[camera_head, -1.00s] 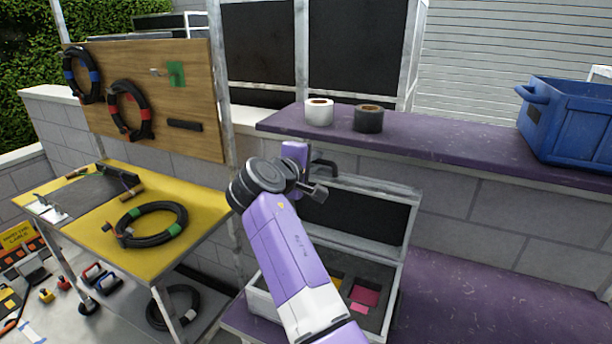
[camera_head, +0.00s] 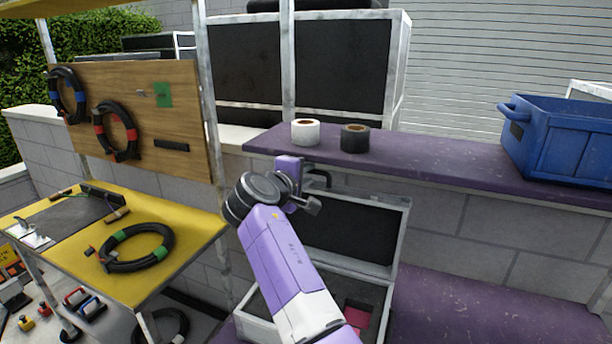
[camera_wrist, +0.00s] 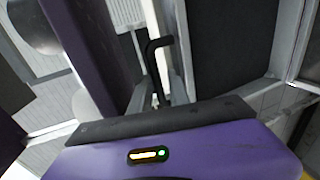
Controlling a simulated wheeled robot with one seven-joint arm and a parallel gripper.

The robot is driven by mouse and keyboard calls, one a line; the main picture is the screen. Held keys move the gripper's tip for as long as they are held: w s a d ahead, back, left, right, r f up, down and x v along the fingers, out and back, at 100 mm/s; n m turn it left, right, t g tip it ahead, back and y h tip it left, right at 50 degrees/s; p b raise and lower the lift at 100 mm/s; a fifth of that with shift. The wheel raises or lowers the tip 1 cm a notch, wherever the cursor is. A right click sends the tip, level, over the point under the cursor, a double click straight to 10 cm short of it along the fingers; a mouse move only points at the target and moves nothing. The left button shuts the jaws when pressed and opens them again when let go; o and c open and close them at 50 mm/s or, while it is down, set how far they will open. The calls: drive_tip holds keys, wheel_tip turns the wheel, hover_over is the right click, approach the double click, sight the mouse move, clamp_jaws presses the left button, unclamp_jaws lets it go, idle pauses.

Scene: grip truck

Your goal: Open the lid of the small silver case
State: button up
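The small silver case (camera_head: 262,328) stands on the lower purple shelf with its lid (camera_head: 350,228) raised, nearly upright, its dark lining facing out. A pink item (camera_head: 357,318) shows in the dark inside; my arm hides much of the case. My gripper (camera_head: 305,180) is at the top left edge of the lid, beneath the upper shelf. A black bent bar shows beside it; I cannot tell if it is a handle or a finger. It also shows in the wrist view beyond my purple gripper body (camera_wrist: 180,150). The finger opening is not clear.
The upper purple shelf (camera_head: 440,160) is just above my gripper. It bears white tape (camera_head: 305,132), dark tape (camera_head: 355,138) and a blue crate (camera_head: 570,145). A yellow table (camera_head: 150,285) with a cable coil (camera_head: 137,247) is at left. The lower shelf (camera_head: 460,310) is clear at right.

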drive_tip(key=b+v, duration=0.1)
drive_tip(key=v, duration=0.6)
drive_tip(key=shift+s+b, duration=0.3)
drive_tip(key=shift+s, duration=0.05)
drive_tip(key=shift+a, duration=0.15)
